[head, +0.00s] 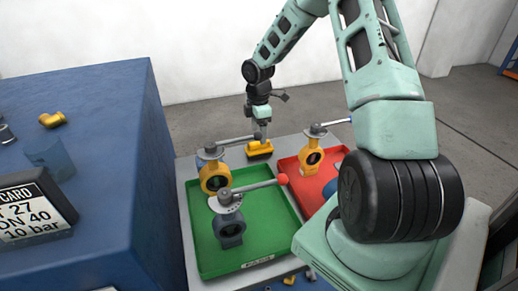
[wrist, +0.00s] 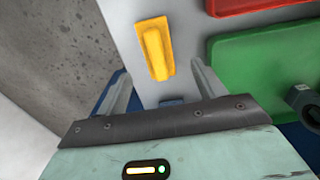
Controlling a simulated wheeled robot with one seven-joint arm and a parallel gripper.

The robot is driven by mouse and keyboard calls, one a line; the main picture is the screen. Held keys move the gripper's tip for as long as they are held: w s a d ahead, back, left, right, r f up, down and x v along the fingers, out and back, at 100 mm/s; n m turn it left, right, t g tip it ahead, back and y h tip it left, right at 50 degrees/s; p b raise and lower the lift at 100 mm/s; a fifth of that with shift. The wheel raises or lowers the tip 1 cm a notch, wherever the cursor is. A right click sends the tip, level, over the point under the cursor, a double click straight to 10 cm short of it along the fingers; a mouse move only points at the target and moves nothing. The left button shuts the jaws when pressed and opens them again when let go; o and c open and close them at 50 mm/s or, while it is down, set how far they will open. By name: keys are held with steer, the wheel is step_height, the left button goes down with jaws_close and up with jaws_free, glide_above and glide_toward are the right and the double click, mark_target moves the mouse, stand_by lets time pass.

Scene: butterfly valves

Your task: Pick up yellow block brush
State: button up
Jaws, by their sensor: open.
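The yellow block brush (head: 259,150) lies at the far edge of the light grey table top, behind the green tray. It also shows in the wrist view (wrist: 155,52), upper middle, with a raised grip along its top. My gripper (head: 262,134) is right above the brush in the head view, pointing down. In the wrist view my gripper (wrist: 162,84) has its two fingers spread apart, with nothing between them. The brush appears just beyond the fingertips, in line with the gap. I cannot tell how much height separates them.
A green tray (head: 205,258) holds a yellow valve (head: 214,176) and a dark grey valve (head: 229,226). A red tray (head: 293,172) at right holds another yellow valve (head: 311,157). A blue cabinet (head: 100,95) stands at left. The valves' levers stick out near the brush.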

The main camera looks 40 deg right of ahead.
mark_target(259, 148)
steer(key=shift+d+f+p, duration=0.2)
steer(key=shift+f+p, duration=0.45)
steer(key=shift+f, duration=2.4)
steer(key=shift+c, duration=0.3)
steer(key=c, duration=1)
